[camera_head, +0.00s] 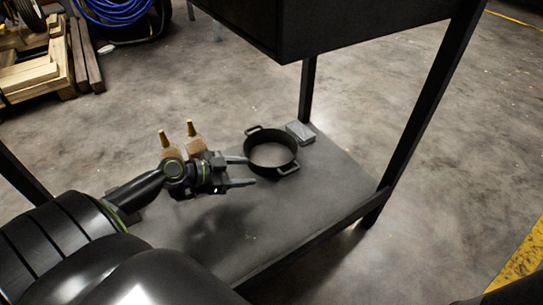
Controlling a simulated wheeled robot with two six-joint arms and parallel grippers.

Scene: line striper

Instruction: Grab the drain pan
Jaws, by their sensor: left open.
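The drain pan (271,169) is a round black pan with two side handles, and it sits on the low grey shelf (318,208) of a black-framed table. My left gripper (245,172) reaches in from the left. Its two fingers are spread apart and point right at the pan's left side. The fingertips are at or very near the pan's rim and handles; I cannot tell whether they touch. Nothing is held between the fingers. My right gripper is out of view.
Two bottles with yellow tips (191,138) stand just behind my left gripper. A small grey box (300,132) sits behind the pan on the right. The black tabletop (330,25) and its legs rise around the shelf. A wooden pallet (32,78) and blue hose (115,10) lie beyond.

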